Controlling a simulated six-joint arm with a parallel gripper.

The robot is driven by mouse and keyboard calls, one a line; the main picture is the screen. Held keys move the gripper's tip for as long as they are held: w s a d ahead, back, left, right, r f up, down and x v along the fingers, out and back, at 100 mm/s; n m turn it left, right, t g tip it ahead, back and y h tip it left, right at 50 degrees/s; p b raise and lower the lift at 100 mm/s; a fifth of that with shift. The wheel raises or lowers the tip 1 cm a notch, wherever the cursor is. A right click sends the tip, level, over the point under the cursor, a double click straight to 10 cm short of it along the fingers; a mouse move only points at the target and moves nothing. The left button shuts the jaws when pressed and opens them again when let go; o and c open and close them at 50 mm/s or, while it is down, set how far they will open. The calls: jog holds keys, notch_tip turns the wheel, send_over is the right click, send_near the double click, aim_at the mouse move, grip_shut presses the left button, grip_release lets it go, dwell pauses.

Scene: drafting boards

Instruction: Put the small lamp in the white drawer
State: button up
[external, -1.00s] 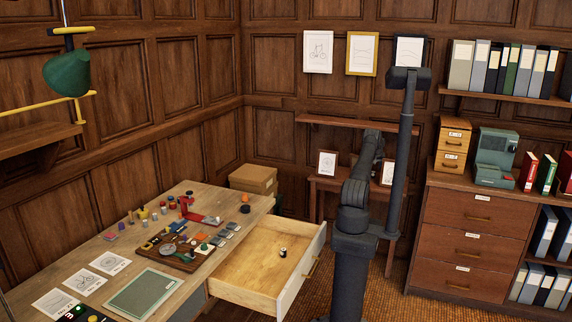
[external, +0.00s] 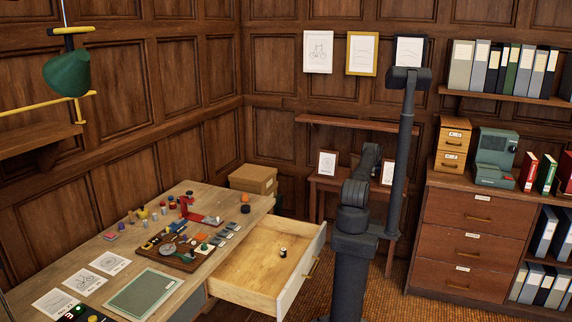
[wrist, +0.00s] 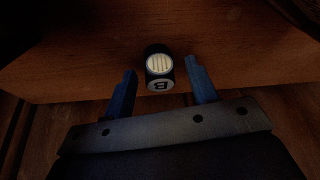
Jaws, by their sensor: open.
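The white drawer (external: 304,278) stands pulled out from the desk in the external view. A small black-and-white item (external: 283,253) stands inside it. In the wrist view, my gripper (wrist: 160,69) is open, with its blue fingers on either side of a small dark cylinder (wrist: 159,66) with a ribbed white face and a letter mark. The cylinder is on a dark reddish-brown wooden surface; I cannot tell whether it is the small lamp. No contact between fingers and cylinder is visible. In the external view my gripper is hidden behind my arm.
The desk left of the drawer holds a tray of small parts (external: 172,258), papers and a green mat (external: 146,295). A green lamp (external: 67,73) hangs upper left. A side table (external: 322,184) with framed pictures stands at the back wall. Much of the drawer floor is clear.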

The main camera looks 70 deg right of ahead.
grip_shut()
notch_tip(320, 180, up, 12)
jog(key=s+a, duration=0.2)
jog(key=a, duration=0.6)
jog(key=s+a, duration=0.2)
jog(key=a, duration=0.7)
jog(key=shift+s+a, duration=0.2)
jog(key=shift+s, duration=0.05)
